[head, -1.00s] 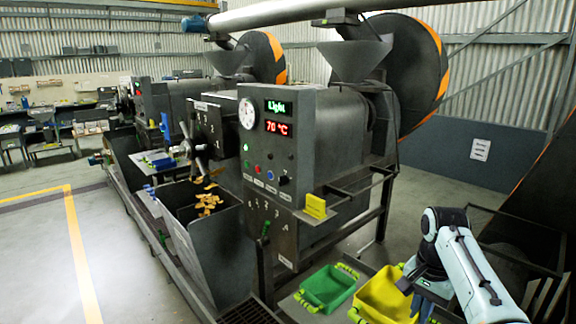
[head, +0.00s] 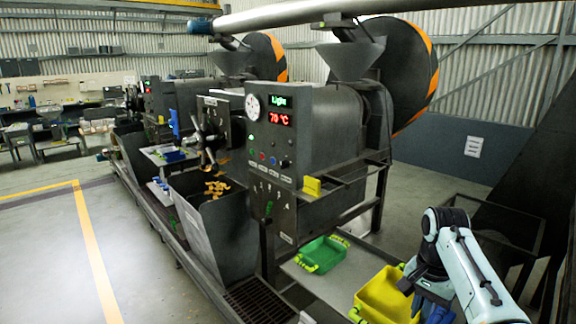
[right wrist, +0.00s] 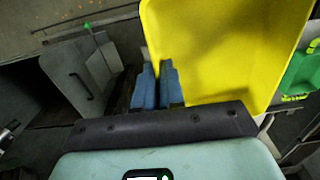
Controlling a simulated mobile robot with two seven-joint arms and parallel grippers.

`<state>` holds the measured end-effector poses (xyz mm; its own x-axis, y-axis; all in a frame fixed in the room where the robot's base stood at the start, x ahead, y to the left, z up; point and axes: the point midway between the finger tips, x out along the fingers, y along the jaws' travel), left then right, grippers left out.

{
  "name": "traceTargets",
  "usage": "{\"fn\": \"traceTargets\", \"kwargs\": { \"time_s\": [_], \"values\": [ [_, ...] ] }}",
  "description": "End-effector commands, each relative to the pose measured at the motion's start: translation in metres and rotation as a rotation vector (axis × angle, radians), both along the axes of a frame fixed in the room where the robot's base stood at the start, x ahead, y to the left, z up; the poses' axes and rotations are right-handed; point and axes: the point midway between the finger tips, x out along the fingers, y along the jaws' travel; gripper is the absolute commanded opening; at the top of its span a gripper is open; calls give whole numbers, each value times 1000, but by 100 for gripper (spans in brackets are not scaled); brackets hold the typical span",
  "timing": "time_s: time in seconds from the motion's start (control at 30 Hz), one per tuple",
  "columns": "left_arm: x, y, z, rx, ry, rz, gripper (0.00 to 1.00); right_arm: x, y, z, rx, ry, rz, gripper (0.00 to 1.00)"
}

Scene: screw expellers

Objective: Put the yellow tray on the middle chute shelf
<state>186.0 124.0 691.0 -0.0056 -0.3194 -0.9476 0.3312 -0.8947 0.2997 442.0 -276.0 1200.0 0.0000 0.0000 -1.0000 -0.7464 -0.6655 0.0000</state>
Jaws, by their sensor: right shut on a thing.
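The yellow tray (head: 385,297) is at the bottom right of the head view, clear of the green tray. It also fills the upper middle of the right wrist view (right wrist: 220,45). My right gripper (head: 432,306) is shut on the tray's near right side. Its blue fingers (right wrist: 158,85) lie close together against the tray wall, and the exact grip is partly hidden. I cannot tell which shelf is the middle one. My left gripper does not show.
The green tray (head: 321,254) sits on a grey surface (head: 318,282) below the nearest machine (head: 322,135). A floor grate (head: 258,302) lies at the bottom middle. Dark metal frames (head: 500,215) stand on the right. The floor on the left is open around the yellow line (head: 90,250).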

Motion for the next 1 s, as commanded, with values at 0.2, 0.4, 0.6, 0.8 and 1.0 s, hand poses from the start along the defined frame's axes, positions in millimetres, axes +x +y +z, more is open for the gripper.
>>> {"fn": "traceTargets", "kwargs": {
  "time_s": [0.2, 0.4, 0.6, 0.8, 1.0],
  "values": [
    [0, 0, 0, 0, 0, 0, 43, 12, 12, -38, -11, 8, 112, 0],
    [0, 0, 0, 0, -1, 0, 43, 22, 33, -100, -22, 15, 305, 0],
    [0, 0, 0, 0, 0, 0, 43, 17, 68, -184, -19, 19, 581, 0],
    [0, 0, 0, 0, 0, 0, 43, 1, 95, -238, -5, 6, 784, 0],
    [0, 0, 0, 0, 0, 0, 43, -16, 102, -268, -1, 6, 846, 0]
  ]
}}
